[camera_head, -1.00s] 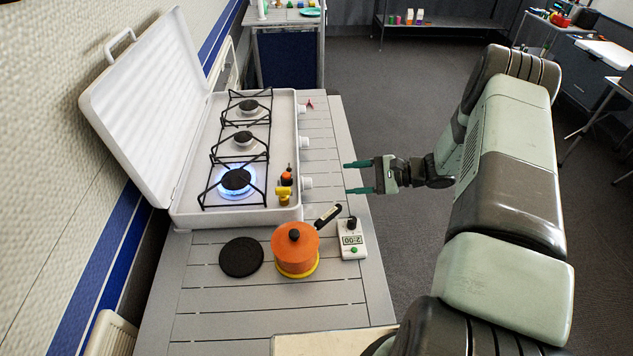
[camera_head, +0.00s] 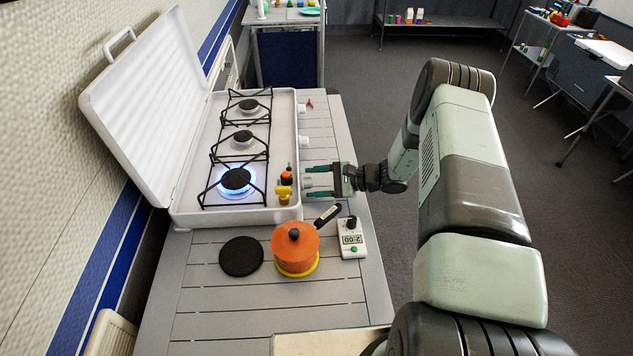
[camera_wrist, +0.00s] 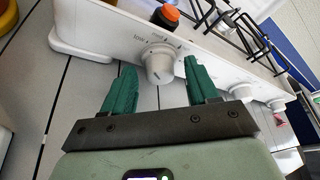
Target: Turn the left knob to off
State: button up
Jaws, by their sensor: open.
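The stove's left knob (camera_wrist: 159,62) is a white round knob on the white front panel, with small printed marks around it. In the wrist view it shows between the green fingertips of my gripper (camera_wrist: 160,72). The fingers are apart, one on each side of the knob in the picture; I cannot tell whether either touches it. In the head view my open gripper (camera_head: 309,181) is at the stove's right side, level with the lit burner (camera_head: 237,180), which has a blue flame. The knob is hard to make out there.
Two more knobs, a middle one (camera_wrist: 242,91) and a far one (camera_wrist: 276,105), sit along the panel. An orange pot (camera_head: 294,250), a white timer (camera_head: 352,240) and a black round pad (camera_head: 241,257) are on the slatted table. Small orange and yellow items (camera_head: 285,187) stand near the burner.

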jog(key=shift+c, duration=0.4)
jog(key=c, duration=1)
jog(key=shift+o, duration=0.2)
jog(key=m, duration=0.1)
jog(key=m+g, duration=0.2)
jog(key=shift+w+r+h, duration=0.15)
jog(key=shift+w+h, duration=0.1)
jog(key=shift+h, duration=0.05)
jog(key=m+g, duration=0.2)
jog(key=m, duration=0.1)
jog(key=shift+w+g, duration=0.2)
jog(key=shift+g, duration=0.1)
jog(key=m+g, duration=0.2)
jog(key=m, duration=0.1)
jog(key=shift+w, duration=0.2)
jog(key=m, duration=0.1)
jog(key=m+g, duration=0.1)
jog(key=m, duration=0.1)
jog(key=shift+w+f+g+y, duration=0.15)
jog(key=shift+f+g+y, duration=0.1)
jog(key=shift+g+y, duration=0.15)
jog(key=shift+m, duration=0.3)
